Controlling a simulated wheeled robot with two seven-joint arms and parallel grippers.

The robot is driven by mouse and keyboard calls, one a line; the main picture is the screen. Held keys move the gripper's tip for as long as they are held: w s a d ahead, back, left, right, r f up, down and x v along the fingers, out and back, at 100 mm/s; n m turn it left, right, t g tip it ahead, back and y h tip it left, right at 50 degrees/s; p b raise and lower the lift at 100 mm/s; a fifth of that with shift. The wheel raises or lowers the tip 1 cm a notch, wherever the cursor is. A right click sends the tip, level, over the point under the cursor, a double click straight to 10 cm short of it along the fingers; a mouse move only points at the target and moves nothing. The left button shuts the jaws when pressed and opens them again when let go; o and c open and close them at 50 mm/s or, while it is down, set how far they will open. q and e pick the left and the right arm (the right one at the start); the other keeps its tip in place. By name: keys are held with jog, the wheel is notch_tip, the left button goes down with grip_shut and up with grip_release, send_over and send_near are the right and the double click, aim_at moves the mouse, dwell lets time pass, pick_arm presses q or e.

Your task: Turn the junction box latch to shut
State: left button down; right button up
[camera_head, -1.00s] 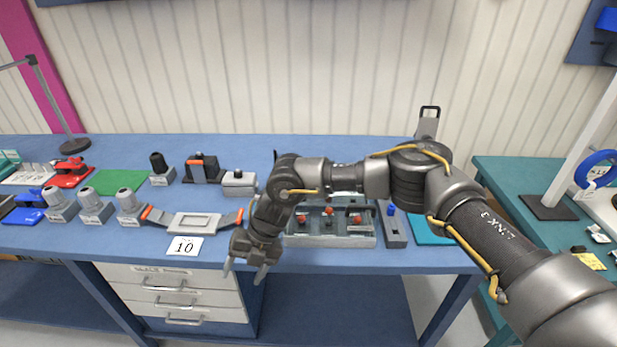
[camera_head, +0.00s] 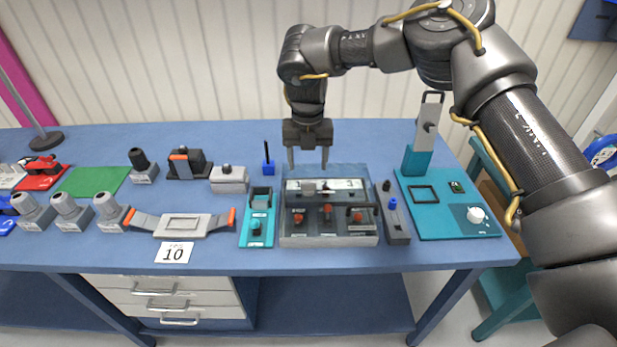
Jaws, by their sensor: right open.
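A grey box (camera_head: 328,240) stands at the middle of the blue bench. It has a pale strip with small fittings along its back part, several red knobs (camera_head: 327,212) in front, and a black lever (camera_head: 360,207) at the right. Which of these fittings is the junction box latch, I cannot tell for sure. My right gripper (camera_head: 308,164) is open and empty, pointing down over the back edge of the grey box. It appears apart from the knobs and lever. My left gripper is not in view.
A teal board (camera_head: 440,225) lies farther right. A grey plate with orange-ended straps (camera_head: 183,226) lies left.

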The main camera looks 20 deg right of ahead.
aim_at(309, 182)
jog(key=f+p, duration=0.2)
jog(key=f, duration=0.4)
jog(key=shift+d+f, duration=0.2)
jog(key=shift+w+f, duration=0.1)
jog(key=shift+f, duration=0.25)
jog(key=shift+c, duration=0.5)
jog(key=c, duration=0.9)
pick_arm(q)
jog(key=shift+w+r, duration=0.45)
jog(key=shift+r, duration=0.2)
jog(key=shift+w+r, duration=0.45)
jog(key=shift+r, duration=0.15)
pick_arm(e)
jog(key=shift+o, duration=0.2)
